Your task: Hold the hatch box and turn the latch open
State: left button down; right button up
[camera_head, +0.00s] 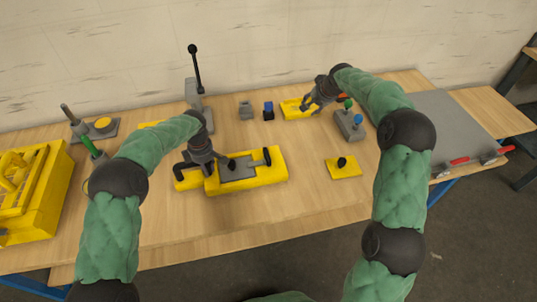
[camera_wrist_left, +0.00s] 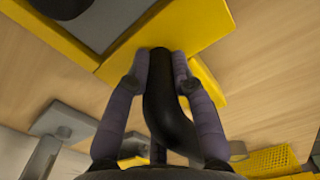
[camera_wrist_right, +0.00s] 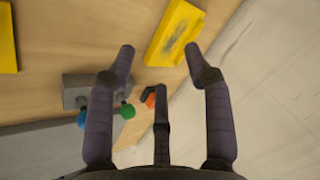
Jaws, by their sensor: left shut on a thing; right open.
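The hatch box (camera_head: 263,179) is a yellow box with a grey hatch plate (camera_head: 240,172) on top, in the middle of the table. A black knob (camera_head: 232,163) and an upright black piece (camera_head: 267,156) stand on it. My left gripper (camera_head: 184,172) is at its left end, shut on a black handle (camera_wrist_left: 165,110) that shows between the fingers in the left wrist view. The yellow box edge (camera_wrist_left: 215,35) lies just beyond. My right gripper (camera_wrist_right: 160,55) is open and empty, well to the right and back, above a yellow block (camera_wrist_right: 174,32). I cannot tell which piece is the latch.
A grey block with green and blue knobs (camera_head: 349,125) stands beside my right gripper. A yellow plate with a black knob (camera_head: 343,169) lies at right. A lever stand (camera_head: 196,92) is behind, a yellow crate (camera_head: 40,205) at left. The front table is clear.

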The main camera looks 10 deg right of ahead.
jog(key=s+a+n+g, duration=0.2)
jog(key=s+a, duration=0.2)
jog(key=a, duration=0.3)
jog(key=s+a+n+g+h, duration=0.1)
jog(key=s+a+n+g, duration=0.15)
jog(key=a, duration=0.35)
jog(key=s+a+n+g, duration=0.2)
jog(key=s+a, duration=0.2)
jog(key=a, duration=0.3)
jog(key=shift+m+t, duration=0.25)
jog(key=f, duration=1.1)
jog(key=shift+d+f, duration=0.25)
jog(key=shift+f, duration=0.15)
grip_shut()
